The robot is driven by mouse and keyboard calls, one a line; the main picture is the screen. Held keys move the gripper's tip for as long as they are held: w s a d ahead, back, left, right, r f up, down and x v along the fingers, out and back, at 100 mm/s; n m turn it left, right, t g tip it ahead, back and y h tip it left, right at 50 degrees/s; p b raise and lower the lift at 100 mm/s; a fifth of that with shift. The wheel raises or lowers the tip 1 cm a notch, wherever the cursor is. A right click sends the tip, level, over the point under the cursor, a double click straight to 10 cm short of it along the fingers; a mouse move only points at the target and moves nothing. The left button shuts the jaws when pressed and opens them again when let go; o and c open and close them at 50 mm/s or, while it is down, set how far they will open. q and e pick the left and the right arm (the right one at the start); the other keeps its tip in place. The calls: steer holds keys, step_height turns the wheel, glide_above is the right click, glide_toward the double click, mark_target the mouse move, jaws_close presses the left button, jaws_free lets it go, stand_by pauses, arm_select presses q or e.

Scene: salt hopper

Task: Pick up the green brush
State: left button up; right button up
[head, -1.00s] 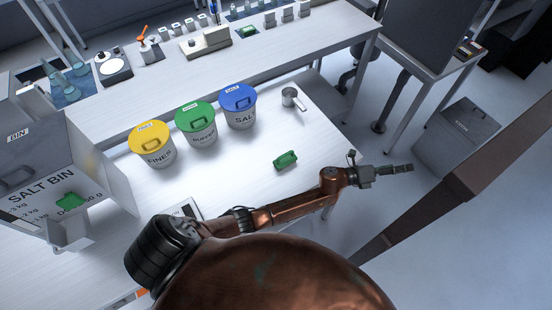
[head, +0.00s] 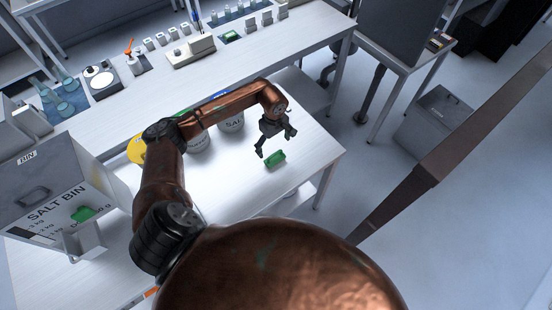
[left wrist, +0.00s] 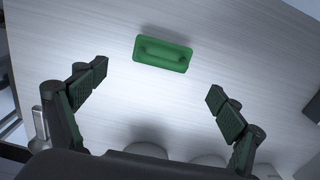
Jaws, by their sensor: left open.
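The green brush (head: 275,158) lies on the white table near its right side. It also shows in the left wrist view (left wrist: 162,54), lying flat beyond my fingertips, with its whole outline clear. My left gripper (head: 275,143) is open and empty, above the table and close to the brush. In the left wrist view my two fingers (left wrist: 158,80) are spread wide, and the brush is apart from both.
Lidded pails, including a yellow one (head: 136,151) and the salt pail (head: 232,123), stand behind my left arm, partly hidden. A salt bin (head: 60,195) with a small green item (head: 83,213) at its front is at the left. The table around the brush is clear.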

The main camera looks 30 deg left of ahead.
mark_target(275, 155)
arm_select(q)
steer(key=f, duration=0.2)
steer(key=f+p, duration=0.1)
steer(key=f, duration=0.3)
steer(key=shift+s+d+f, duration=0.15)
steer(key=shift+s+d, duration=0.15)
steer(key=shift+d, duration=0.1)
steer(key=shift+a+f, duration=0.1)
steer(key=shift+f, duration=0.2)
steer(key=shift+c, duration=0.2)
steer(key=c, duration=1.2)
steer(key=shift+c, duration=0.2)
steer(key=shift+w+r, duration=0.1)
